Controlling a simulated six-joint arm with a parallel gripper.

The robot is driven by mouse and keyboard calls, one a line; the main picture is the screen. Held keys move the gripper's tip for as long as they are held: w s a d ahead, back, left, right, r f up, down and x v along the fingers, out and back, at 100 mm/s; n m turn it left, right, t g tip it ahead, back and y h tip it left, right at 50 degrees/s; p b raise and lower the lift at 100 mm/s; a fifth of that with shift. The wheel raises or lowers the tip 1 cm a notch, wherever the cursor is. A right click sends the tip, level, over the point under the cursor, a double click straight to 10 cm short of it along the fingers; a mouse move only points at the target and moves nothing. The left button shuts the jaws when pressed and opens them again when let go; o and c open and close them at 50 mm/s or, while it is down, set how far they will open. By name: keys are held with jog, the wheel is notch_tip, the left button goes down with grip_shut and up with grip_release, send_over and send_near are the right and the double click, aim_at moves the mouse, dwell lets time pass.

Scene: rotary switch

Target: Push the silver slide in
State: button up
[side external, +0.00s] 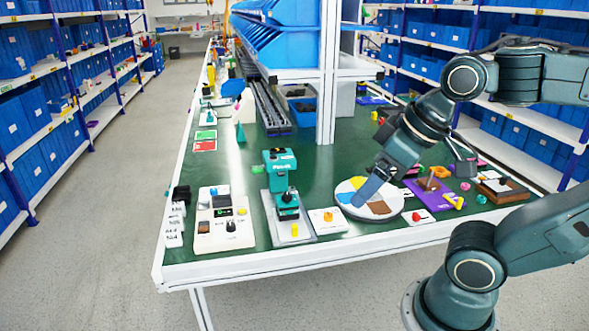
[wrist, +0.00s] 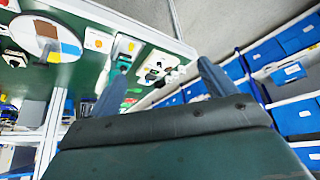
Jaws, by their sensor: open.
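I cannot make out a silver slide for certain in either view. A cream control panel (side external: 224,220) with a black rotary knob (side external: 231,226), a dark display and small coloured buttons lies near the table's front left. It also shows in the wrist view (wrist: 157,65), small and between the fingers. My gripper (wrist: 161,72) is open and empty, its two fingers wide apart. In the side view it hangs to the right of the panel, near a round disc, apart from the panel. Any slide on the panel is too small to tell.
A teal press (side external: 283,185) on a grey plate (side external: 306,228) and a white button box (side external: 328,221) stand between panel and gripper. The round disc (side external: 380,211) has coloured patches. A purple tray (side external: 424,193) lies right. Green table (side external: 240,165) behind the panel is mostly clear.

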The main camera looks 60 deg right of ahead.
jog(key=shift+w, duration=0.15)
jog(key=c, duration=0.9)
jog(key=shift+w+d+r+m, duration=0.1)
jog(key=shift+w+d+m, duration=0.15)
jog(key=shift+w, duration=0.35)
jog(key=shift+c, duration=0.4)
jog(key=m+g, duration=0.6)
jog(key=m, duration=0.3)
send_over(295, 226)
notch_tip(295, 226, down, 17)
jog(key=shift+w+n, duration=0.15)
jog(key=shift+n, duration=0.1)
jog(key=shift+f, duration=6.95)
